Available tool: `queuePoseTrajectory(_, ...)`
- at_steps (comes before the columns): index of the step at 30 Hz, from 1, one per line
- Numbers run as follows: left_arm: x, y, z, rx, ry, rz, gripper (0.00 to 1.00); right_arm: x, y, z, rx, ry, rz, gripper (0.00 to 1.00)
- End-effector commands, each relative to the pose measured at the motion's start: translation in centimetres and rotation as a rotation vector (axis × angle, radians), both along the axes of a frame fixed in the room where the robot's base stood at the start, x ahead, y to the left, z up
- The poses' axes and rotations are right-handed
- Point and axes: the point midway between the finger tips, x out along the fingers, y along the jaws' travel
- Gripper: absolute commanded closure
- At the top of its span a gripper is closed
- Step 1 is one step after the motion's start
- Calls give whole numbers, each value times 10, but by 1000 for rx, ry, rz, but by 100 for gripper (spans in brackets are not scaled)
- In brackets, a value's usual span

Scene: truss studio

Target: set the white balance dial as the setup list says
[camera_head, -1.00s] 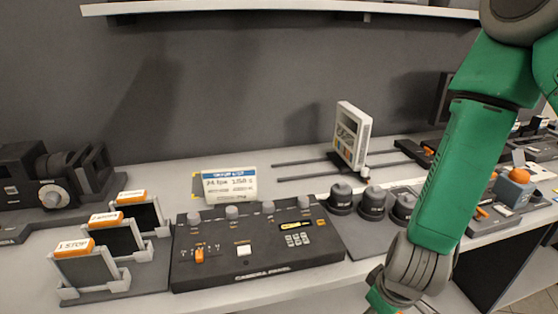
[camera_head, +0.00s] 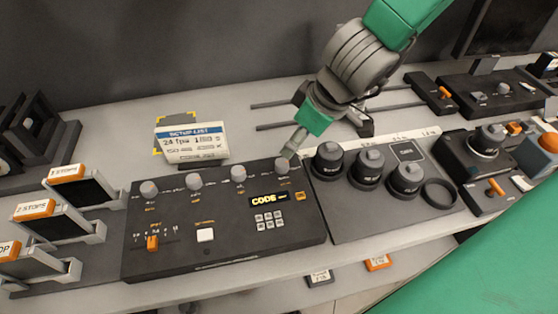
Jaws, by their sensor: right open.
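The black camera panel (camera_head: 230,252) lies on the bench with a row of several grey dials along its back. The rightmost dial (camera_head: 282,165) is just below my right gripper (camera_head: 291,149), which points down-left at it; I cannot tell if they touch. The other dials include a left one (camera_head: 149,188) and a middle one (camera_head: 238,173). Their labels are too small to read, so I cannot tell which is white balance. The setup list (camera_head: 194,143) stands behind the panel; "24 fps" shows, smaller lines are unreadable. My left gripper is not in view.
Black lenses (camera_head: 366,170) stand to the right. Filter frames (camera_head: 62,215) stand to the left.

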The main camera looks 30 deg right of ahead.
Motion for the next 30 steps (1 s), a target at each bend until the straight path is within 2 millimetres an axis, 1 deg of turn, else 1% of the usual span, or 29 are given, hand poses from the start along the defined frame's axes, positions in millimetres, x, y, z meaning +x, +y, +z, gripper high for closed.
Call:
queuePoseTrajectory(1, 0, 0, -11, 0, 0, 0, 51, 4, 0, -18, 5, 4, -3, 52)
queuePoseTrajectory(6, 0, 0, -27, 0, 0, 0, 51, 17, 4, -53, 7, 5, -4, 52)
queuePoseTrajectory(9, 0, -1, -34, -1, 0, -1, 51, 23, 9, -70, 5, 4, -4, 52)
queuePoseTrajectory(13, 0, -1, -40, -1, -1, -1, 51, 29, 14, -86, 4, 2, -3, 52)
queuePoseTrajectory(19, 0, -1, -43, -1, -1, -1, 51, 35, 20, -98, 0, 0, -1, 52)
queuePoseTrajectory(28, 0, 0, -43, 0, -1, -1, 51, 36, 17, -100, 3, -2, -2, 52)
queuePoseTrajectory(29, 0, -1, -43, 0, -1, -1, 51, 36, 17, -100, 3, -2, -2, 59)
queuePoseTrajectory(30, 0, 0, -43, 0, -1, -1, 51, 36, 17, -100, 3, -2, -2, 73)
